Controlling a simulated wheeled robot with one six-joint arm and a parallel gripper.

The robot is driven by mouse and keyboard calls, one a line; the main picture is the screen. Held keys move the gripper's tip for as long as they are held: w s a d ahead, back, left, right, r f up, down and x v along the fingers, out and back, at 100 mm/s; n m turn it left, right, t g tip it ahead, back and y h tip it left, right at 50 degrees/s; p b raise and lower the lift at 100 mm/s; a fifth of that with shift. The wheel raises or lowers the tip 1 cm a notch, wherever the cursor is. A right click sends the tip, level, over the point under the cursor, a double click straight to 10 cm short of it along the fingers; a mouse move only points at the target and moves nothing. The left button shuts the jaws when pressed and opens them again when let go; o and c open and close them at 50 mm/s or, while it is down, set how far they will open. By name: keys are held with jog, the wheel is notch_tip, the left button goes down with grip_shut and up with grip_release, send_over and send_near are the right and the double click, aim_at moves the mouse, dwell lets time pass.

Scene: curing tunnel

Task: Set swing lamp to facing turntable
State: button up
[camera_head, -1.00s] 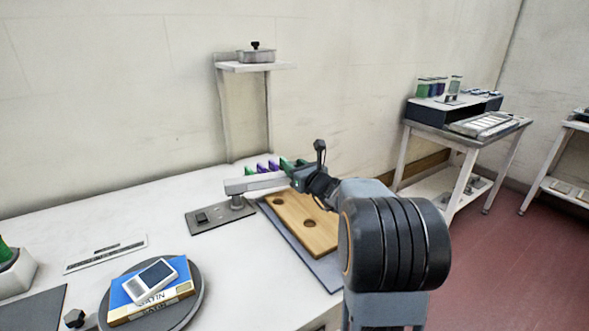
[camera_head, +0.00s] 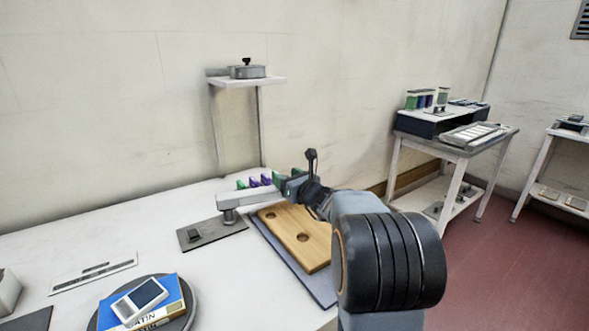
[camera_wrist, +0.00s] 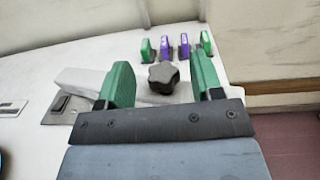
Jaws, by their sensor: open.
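The swing lamp's pale grey arm (camera_head: 250,200) stands on a short post over a grey base plate (camera_head: 205,234). The arm points right, away from the turntable (camera_head: 188,312), which is at the lower left and carries a blue box and a white handheld device. My gripper (camera_head: 298,187) is at the lamp arm's right end. In the wrist view, the green fingers of my gripper (camera_wrist: 161,82) are open on either side of a black lobed knob (camera_wrist: 163,77). The lamp arm (camera_wrist: 85,82) shows behind the left finger. I cannot tell whether either finger touches the knob.
A wooden board (camera_head: 305,240) with holes lies on a grey mat under my arm. Several green and purple pieces (camera_head: 255,181) stand in a row behind the gripper. A wall shelf (camera_head: 250,82) holds a grey lidded item. A side table (camera_head: 455,150) stands at the right.

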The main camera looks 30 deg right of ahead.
jog(key=s+a+r+p, duration=0.2)
jog(key=s+a+r, duration=0.1)
jog(key=s+r, duration=0.8)
jog(key=s, duration=0.2)
jog(key=shift+s+a+r+p, duration=0.25)
jog(key=shift+s+r+p, duration=0.05)
jog(key=shift+r+p, duration=0.05)
